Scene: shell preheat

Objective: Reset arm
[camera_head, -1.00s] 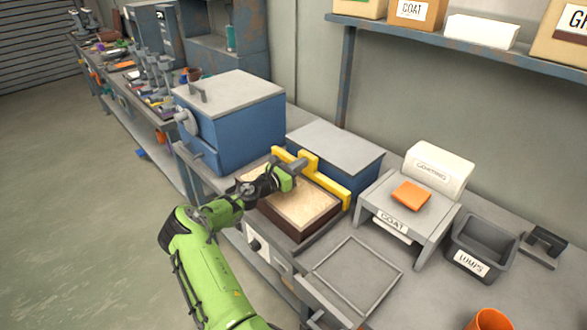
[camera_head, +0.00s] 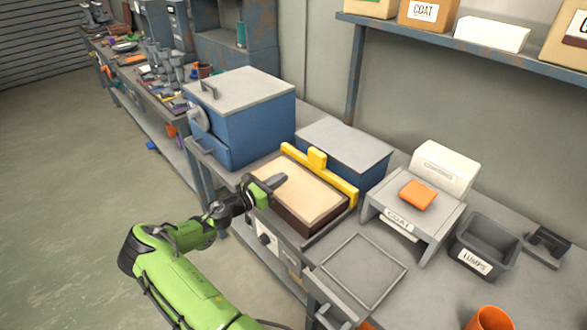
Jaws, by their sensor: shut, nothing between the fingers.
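My green arm (camera_head: 180,275) reaches in from the bottom left of the head view. My gripper (camera_head: 280,181) is shut and empty over the near left edge of a dark-sided box with a pale, sandy top (camera_head: 302,192). Whether it touches the box cannot be told. A yellow T-shaped bar (camera_head: 335,180) lies along the box's far edge, apart from my gripper.
A blue cabinet (camera_head: 240,125) stands behind left, and a lower blue box (camera_head: 347,148) behind the yellow bar. To the right are an empty square tray (camera_head: 362,272), a COAT stand (camera_head: 425,225) with an orange piece (camera_head: 418,195), and a LUMPS bin (camera_head: 484,243).

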